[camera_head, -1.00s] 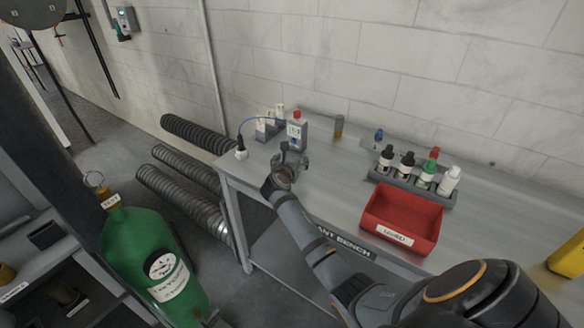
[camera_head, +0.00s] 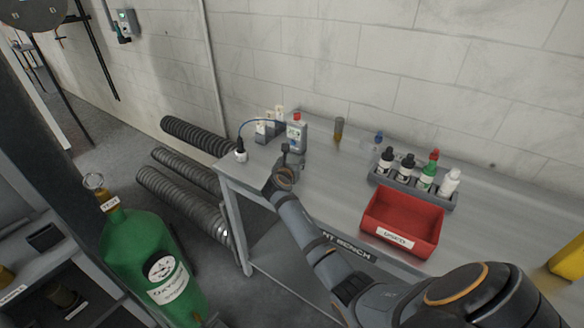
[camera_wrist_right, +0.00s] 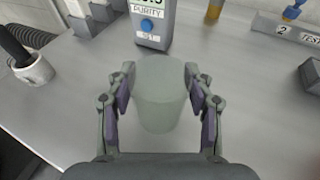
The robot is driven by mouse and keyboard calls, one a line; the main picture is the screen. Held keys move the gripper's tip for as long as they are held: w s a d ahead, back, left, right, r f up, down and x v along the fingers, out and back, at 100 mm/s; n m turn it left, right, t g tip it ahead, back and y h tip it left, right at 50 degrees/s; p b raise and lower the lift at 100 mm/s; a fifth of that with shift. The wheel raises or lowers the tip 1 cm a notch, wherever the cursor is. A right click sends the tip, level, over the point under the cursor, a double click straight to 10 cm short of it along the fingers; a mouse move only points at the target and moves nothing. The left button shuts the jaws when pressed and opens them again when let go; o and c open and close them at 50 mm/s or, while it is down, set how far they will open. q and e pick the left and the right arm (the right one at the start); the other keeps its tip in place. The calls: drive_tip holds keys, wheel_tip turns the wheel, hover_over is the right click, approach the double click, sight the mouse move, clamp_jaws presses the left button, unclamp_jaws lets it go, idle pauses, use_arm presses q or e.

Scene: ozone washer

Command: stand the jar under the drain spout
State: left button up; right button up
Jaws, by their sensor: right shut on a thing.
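A translucent pale green jar (camera_wrist_right: 160,100) stands upright between the fingers of my right gripper (camera_wrist_right: 160,82) in the right wrist view. The fingers are shut on its two sides. In the head view my right gripper (camera_head: 291,157) is over the bench's left part, just in front of the grey purity meter (camera_head: 296,136); the jar cannot be made out there. The meter, with a blue button, also shows behind the jar in the wrist view (camera_wrist_right: 152,22). I cannot make out a drain spout. My left gripper is not in view.
On the bench (camera_head: 330,185) are a white cup with a black probe (camera_head: 241,155), an amber vial (camera_head: 339,130), a rack of several bottles (camera_head: 410,180) and a red USED bin (camera_head: 401,218). A green oxygen cylinder (camera_head: 150,255) stands left. Bench between gripper and bin is clear.

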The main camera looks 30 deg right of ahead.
drive_tip(key=shift+r, duration=0.55)
drive_tip(key=s+a+r, duration=0.3)
drive_tip(key=s+r, duration=0.9)
drive_tip(key=s, duration=0.1)
drive_tip(key=shift+s+a+b, duration=0.3)
drive_tip(key=shift+b, duration=0.1)
